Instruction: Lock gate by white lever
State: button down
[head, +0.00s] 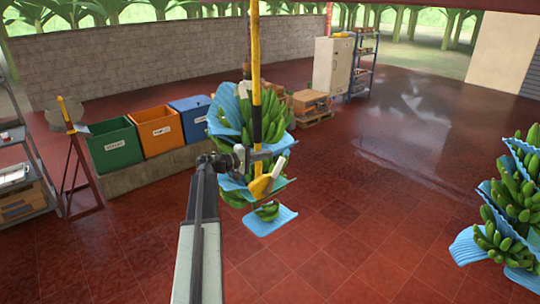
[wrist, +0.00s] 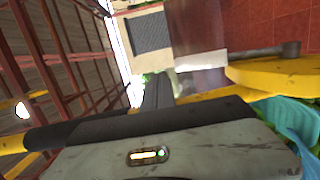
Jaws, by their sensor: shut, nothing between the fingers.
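A white lever (head: 278,167) slants up and right from a yellow plate (head: 261,187), low on a hanging yellow-and-black pole (head: 256,75). In the wrist view the lever's pale grip (wrist: 205,61) runs into a grey bar with a round end, beside the yellow plate (wrist: 275,75). The pole (wrist: 80,130) crosses that view close to the camera. My gripper (head: 262,155) is shut and empty at the pole, just above the plate and left of the lever's upper end. Whether it touches the lever cannot be told. Any gate part is not clearly distinguishable.
A green banana bunch with blue sheets (head: 225,118) hangs right behind my gripper. Another bunch (head: 510,205) hangs at the far right. Green (head: 113,145), orange (head: 155,130) and blue (head: 190,118) bins stand at the left. The red floor between the bunches is clear.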

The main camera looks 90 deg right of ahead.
jog(key=v, duration=0.6)
dwell(0.3)
